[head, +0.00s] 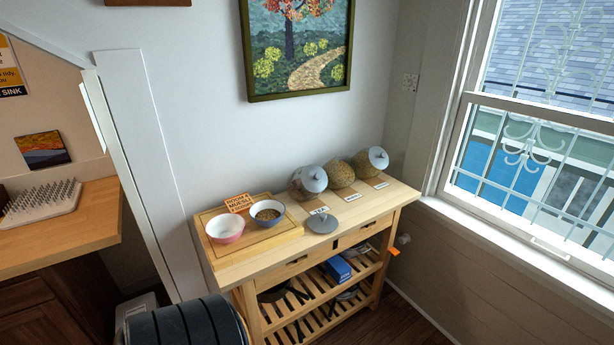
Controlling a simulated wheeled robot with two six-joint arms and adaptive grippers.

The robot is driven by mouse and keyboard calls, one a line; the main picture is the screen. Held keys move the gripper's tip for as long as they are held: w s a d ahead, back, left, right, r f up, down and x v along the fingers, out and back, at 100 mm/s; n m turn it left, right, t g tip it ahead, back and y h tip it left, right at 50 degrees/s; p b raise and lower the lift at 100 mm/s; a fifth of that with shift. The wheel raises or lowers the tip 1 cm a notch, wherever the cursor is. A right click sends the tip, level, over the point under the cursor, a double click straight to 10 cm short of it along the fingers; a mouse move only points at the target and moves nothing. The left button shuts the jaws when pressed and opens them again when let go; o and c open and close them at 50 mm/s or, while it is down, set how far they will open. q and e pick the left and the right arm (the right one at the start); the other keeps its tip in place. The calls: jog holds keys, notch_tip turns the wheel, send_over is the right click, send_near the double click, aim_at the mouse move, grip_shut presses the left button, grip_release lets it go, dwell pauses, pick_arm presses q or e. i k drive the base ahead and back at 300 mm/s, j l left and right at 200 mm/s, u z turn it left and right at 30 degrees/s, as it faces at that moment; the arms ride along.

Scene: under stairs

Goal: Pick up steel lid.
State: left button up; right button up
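A round grey steel lid (322,224) with a small knob on top lies loose near the front edge of the wooden cart (240,272). Behind it stand three round glass jars in a tilted row. The left jar (297,190) carries a grey lid (313,179), and the right jar (362,168) carries a similar lid (379,157). The middle jar (340,173) holds brownish contents and shows no lid. Neither of my grippers is in view.
Left of the loose lid, a wooden board (258,241) holds a pink bowl (225,226), a blue bowl (267,213) and an orange sign (238,203). Small labels stand before the jars. A blue box (339,269) is on a lower shelf. A window (530,170) is right.

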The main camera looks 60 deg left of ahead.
aim_at(321, 224)
jog(key=u, duration=1.65)
